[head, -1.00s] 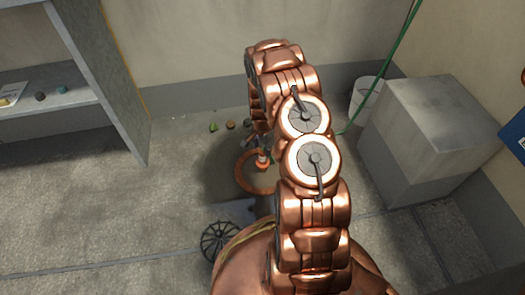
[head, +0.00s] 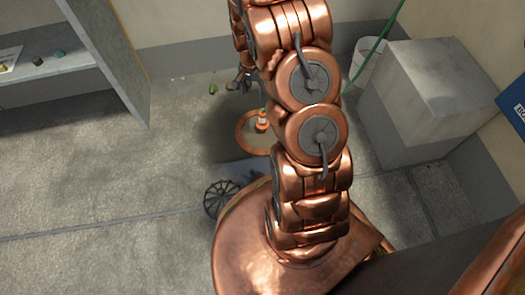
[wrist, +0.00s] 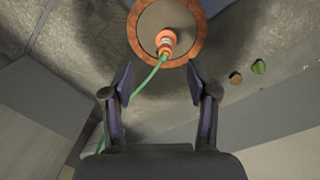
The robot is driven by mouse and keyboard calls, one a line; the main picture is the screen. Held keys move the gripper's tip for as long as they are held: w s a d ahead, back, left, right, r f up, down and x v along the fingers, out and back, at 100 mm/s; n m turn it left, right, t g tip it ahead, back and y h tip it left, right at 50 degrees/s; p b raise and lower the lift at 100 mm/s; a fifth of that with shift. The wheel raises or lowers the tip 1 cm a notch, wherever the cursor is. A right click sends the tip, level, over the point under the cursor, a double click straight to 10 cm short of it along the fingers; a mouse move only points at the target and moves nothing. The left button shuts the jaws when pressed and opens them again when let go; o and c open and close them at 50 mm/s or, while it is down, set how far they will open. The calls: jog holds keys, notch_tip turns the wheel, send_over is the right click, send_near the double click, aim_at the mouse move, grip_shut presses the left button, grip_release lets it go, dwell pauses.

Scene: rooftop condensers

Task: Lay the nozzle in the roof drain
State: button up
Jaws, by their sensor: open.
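The orange nozzle (head: 262,120) with a white band is inside the copper-coloured ring of the roof drain (head: 240,134). In the wrist view the nozzle (wrist: 166,42) is within the drain ring (wrist: 134,28), with the green hose (wrist: 150,76) running from it down between my jaws. I cannot tell exactly how far it tilts. My gripper (wrist: 160,82) is open and empty, its fingertips apart from the nozzle. In the head view my gripper (head: 241,82) is small, behind the drain and partly hidden by my arm.
A black domed grate (head: 220,198) lies on the floor in front of the drain. A grey block (head: 425,100) and a white bucket (head: 368,62) stand right, shelves (head: 50,67) left. Floor at left is clear.

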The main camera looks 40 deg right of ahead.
jog(key=s+a+r+n+g, duration=0.1)
jog(key=s+a+r+n, duration=0.6)
jog(key=s+a+r, duration=0.85)
jog(key=s+a+r+n, duration=0.2)
jog(key=s+r+n, duration=0.1)
jog(key=s, duration=0.5)
jog(key=s+a+r+n+g, duration=0.1)
jog(key=s+r, duration=0.3)
jog(key=s, duration=0.4)
jog(key=shift+a+n+g, duration=0.3)
jog(key=shift+a+n, duration=0.3)
jog(key=shift+n, duration=0.3)
